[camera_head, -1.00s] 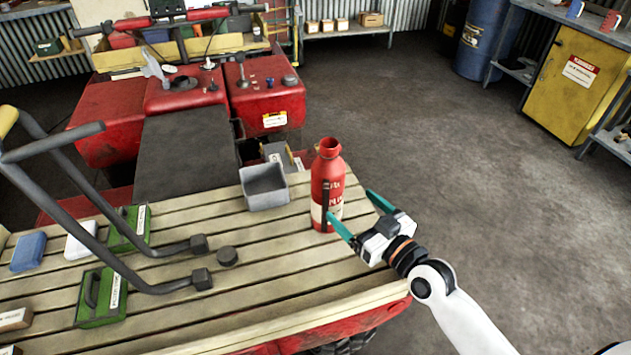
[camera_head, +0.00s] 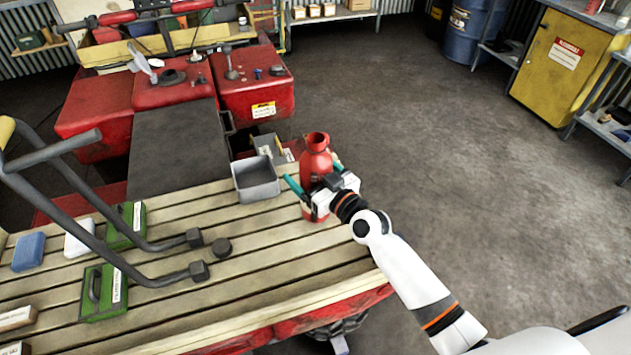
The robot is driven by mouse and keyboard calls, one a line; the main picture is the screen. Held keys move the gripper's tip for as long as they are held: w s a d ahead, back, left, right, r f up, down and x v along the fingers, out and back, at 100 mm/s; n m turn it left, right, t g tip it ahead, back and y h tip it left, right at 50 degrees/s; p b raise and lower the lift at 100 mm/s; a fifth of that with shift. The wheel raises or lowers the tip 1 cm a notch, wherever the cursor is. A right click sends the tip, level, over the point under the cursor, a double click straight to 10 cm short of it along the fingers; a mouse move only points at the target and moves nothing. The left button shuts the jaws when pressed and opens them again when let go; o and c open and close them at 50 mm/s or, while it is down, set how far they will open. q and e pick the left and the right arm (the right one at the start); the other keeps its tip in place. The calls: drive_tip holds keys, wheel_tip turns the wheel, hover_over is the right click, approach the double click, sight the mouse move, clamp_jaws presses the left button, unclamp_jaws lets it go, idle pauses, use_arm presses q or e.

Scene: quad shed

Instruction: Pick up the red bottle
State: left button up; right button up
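The red bottle (camera_head: 315,158) stands upright on the slatted wooden deck, near its far right corner. My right gripper (camera_head: 314,172) comes in from the lower right and is around the bottle. One teal finger shows at the bottle's left side and the other at its far right side. The fingers look spread wide, and I see no clear sign of them closed on the bottle. The gripper body hides much of the bottle's lower part and label. My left gripper is not in view.
A grey open bin (camera_head: 256,193) stands just left of the bottle. Dark handlebars (camera_head: 150,275) lie across the deck's left part, near green cases (camera_head: 103,292). Red tanks (camera_head: 255,87) are behind. Concrete floor (camera_head: 480,190) is clear to the right.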

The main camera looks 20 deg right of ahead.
drive_tip(key=shift+s, duration=0.1)
drive_tip(key=c, duration=1)
drive_tip(key=shift+c, duration=1)
drive_tip(key=shift+r, duration=0.2)
